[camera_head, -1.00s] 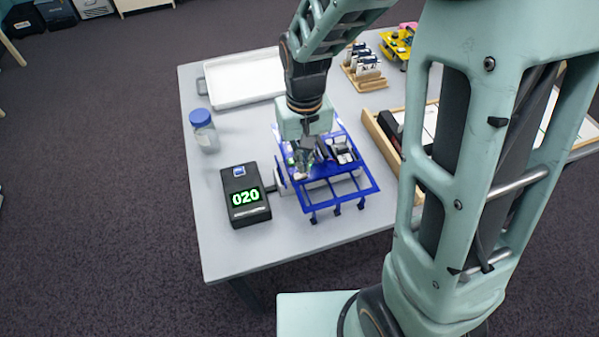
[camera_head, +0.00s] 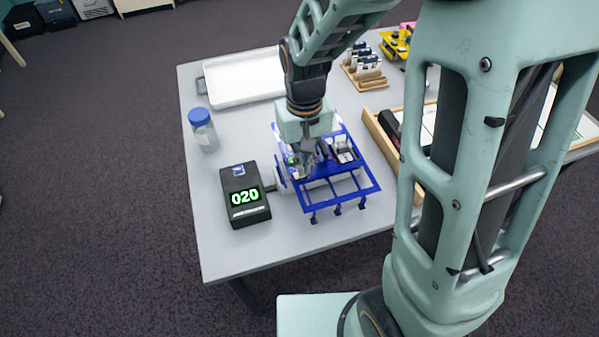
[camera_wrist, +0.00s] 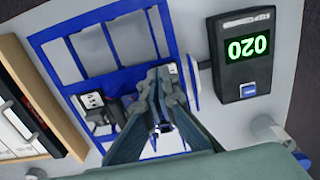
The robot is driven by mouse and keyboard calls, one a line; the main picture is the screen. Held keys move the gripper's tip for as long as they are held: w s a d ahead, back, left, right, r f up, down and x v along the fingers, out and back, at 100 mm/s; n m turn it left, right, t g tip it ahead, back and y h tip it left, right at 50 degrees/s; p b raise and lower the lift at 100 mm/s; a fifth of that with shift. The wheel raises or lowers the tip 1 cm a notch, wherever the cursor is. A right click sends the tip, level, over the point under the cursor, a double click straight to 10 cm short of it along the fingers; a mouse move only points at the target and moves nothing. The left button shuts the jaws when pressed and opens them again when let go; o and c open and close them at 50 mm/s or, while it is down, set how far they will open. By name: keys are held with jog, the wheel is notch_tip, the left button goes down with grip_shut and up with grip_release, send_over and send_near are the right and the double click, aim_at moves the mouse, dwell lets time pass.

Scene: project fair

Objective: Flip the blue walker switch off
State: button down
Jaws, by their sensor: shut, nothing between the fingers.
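The blue walker (camera_head: 340,185) is an open blue frame with several legs, standing near the front left of the table. It also shows in the wrist view (camera_wrist: 107,76). My gripper (camera_head: 302,172) points down into the left part of the frame, its fingers shut and empty. In the wrist view my gripper (camera_wrist: 163,125) covers part of the walker's middle. A small white and black part (camera_wrist: 92,99) sits on the frame beside the fingers. The switch is not clearly seen; the fingers hide that spot. I cannot tell whether the fingertips touch it.
A black timer box (camera_head: 244,195) reading 020 stands close left of the walker. A blue-capped jar (camera_head: 203,130) and a white tray (camera_head: 243,77) lie behind. A wooden-edged box (camera_head: 392,145) is close on the right.

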jog(key=shift+f, duration=0.4)
jog(key=shift+r+p, duration=2.6)
jog(key=shift+r, duration=0.95)
jog(key=shift+w, duration=0.1)
